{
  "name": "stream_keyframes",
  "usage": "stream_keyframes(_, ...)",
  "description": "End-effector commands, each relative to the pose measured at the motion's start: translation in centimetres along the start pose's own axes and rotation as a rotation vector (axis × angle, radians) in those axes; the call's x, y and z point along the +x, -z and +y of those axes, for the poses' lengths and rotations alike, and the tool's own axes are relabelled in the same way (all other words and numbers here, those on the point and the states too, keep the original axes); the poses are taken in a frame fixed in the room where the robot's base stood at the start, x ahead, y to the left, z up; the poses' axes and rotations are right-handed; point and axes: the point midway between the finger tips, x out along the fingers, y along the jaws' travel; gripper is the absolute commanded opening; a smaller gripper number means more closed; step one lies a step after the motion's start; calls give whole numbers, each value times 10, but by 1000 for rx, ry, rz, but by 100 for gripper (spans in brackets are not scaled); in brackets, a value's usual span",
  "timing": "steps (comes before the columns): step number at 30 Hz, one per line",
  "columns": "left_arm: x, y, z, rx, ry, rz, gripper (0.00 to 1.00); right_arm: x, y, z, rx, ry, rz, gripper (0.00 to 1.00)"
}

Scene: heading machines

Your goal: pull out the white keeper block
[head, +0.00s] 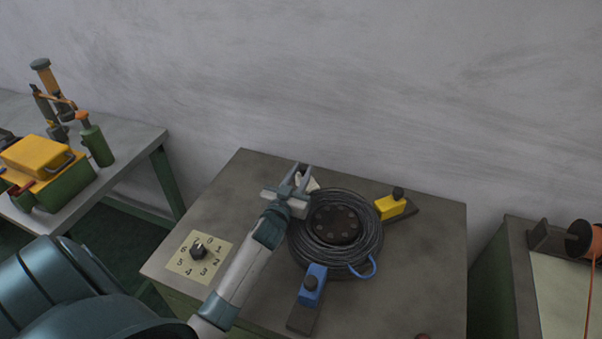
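The white keeper block (313,184) is at the upper left edge of the black wire coil (369,244), partly hidden by my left gripper. Its dark knob shows at the fingertips. My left gripper (303,170) reaches in from the lower left. Its two fingers are apart, with the knob appearing between their tips. I cannot tell whether they touch it. The yellow keeper block (391,207) is at the coil's right and the blue keeper block (313,284) at its front, each with a dark knob. My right gripper is out of view.
A numbered dial plate (188,265) with a black knob lies on the table (234,185) at the left. A blue loop (371,268) sticks out at the coil's front. Another bench with a yellow box (38,154) stands left; a bench with an orange spool (590,240) stands right.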

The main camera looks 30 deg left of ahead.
Motion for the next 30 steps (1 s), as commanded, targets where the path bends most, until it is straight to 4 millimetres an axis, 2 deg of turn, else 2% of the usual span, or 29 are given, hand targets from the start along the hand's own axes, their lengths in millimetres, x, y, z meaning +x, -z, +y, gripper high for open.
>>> stream_keyframes(5,5,0,-4,0,0,0,0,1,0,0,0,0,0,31)
stream_keyframes(13,36,0,-36,1,1,2,0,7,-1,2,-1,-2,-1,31)
stream_keyframes(22,39,1,-40,1,3,2,0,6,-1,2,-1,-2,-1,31)
stream_keyframes(23,39,2,-40,1,3,2,27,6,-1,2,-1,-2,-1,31)
stream_keyframes(25,39,2,-40,1,3,2,43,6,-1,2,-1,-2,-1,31)
stream_keyframes(30,39,1,-39,0,2,1,43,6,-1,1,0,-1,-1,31)
